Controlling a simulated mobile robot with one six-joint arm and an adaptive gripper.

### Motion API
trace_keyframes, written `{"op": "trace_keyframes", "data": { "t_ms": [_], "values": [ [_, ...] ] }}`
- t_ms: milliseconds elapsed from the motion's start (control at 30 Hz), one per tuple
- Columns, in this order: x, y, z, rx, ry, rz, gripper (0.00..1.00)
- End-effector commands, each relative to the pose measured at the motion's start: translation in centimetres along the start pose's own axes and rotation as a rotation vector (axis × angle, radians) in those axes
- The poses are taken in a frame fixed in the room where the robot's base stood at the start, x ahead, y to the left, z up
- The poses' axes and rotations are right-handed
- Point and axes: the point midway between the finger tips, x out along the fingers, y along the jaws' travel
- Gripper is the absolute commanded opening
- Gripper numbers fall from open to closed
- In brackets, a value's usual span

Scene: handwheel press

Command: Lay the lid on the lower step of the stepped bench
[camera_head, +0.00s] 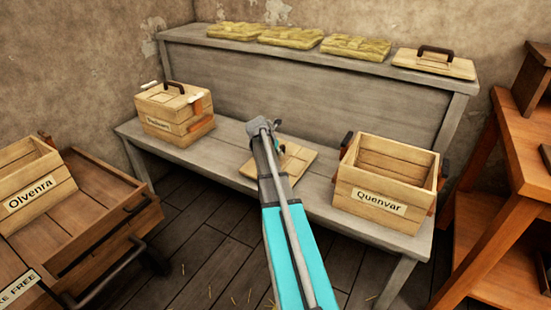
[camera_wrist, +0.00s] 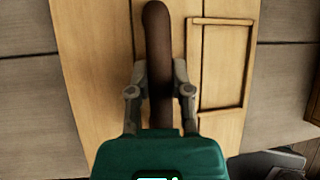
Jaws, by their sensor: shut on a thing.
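The lid (camera_head: 297,160) is a pale wooden board at the middle of the lower step (camera_head: 222,160) of the stepped bench. In the wrist view the lid (camera_wrist: 90,60) shows planks, a thin raised frame on its right part and a dark brown handle (camera_wrist: 157,40). My gripper (camera_wrist: 158,75) is shut on this handle, a finger on each side. In the head view my gripper (camera_head: 277,143) is partly hidden by my arm. The lid lies flat, at or very near the step; I cannot tell whether it touches.
On the lower step, a lidded crate (camera_head: 165,125) stands left and an open crate labelled Quenvar (camera_head: 377,200) right. The upper step holds several straw-coloured slabs (camera_head: 292,38) and another handled lid (camera_head: 433,65). A cart (camera_head: 100,215) with an Olvenra crate (camera_head: 35,188) is left, an orange-brown shelf (camera_head: 505,150) right.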

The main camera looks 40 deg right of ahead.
Motion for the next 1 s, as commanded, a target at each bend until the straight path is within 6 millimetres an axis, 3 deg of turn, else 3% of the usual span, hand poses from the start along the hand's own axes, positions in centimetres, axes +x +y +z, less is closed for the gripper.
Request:
{"op": "trace_keyframes", "data": {
  "t_ms": [367,400,567,1000],
  "values": [
    [0.24,0.02,-0.15,0.000,0.000,0.000,0.00],
    [0.25,0.04,-0.17,0.001,0.000,0.000,0.34],
    [0.25,0.04,-0.17,0.000,0.000,0.000,0.61],
    [0.09,0.06,-0.16,0.000,0.000,0.000,0.61]
  ]
}}
